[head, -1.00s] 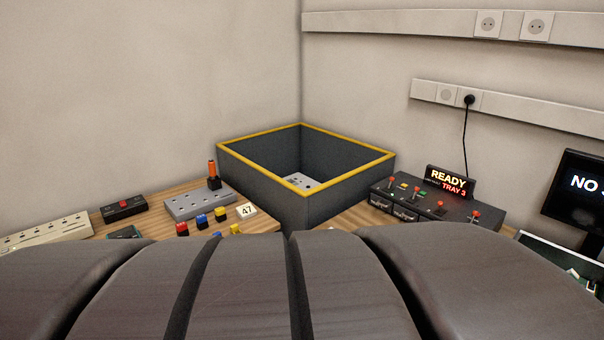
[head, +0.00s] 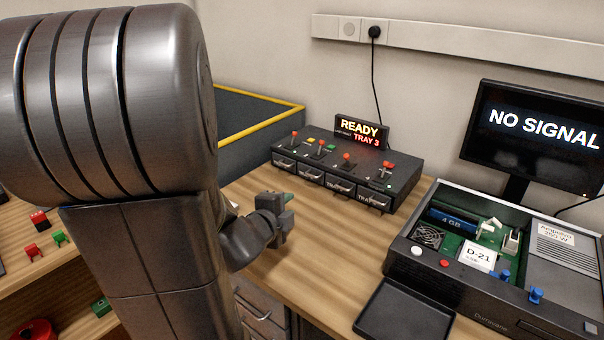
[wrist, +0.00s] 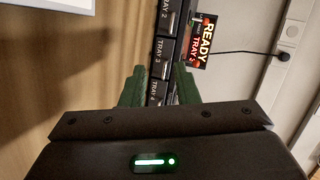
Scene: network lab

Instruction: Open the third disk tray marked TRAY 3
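The dark disk unit (head: 398,186) stands on the wooden desk with several trays in a row on its front, each with a metal handle. All look shut. The third tray from the left, TRAY 3 (head: 338,186), also shows its label in the wrist view (wrist: 161,58), between the TRAY 2 and TRAY 4 labels. A lit sign (head: 360,132) on the unit reads READY, TRAY 3. My gripper (head: 286,205) is above the desk, in front of the unit and apart from it. In the wrist view its green fingers (wrist: 159,73) are open and empty, with the TRAY 4 label showing between them.
An open computer case (head: 450,283) is to the right, with a black tray (head: 405,318) before it and a NO SIGNAL monitor (head: 540,130) behind. A yellow-rimmed grey bin (head: 255,125) stands behind my arm. The desk before the disk unit is clear.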

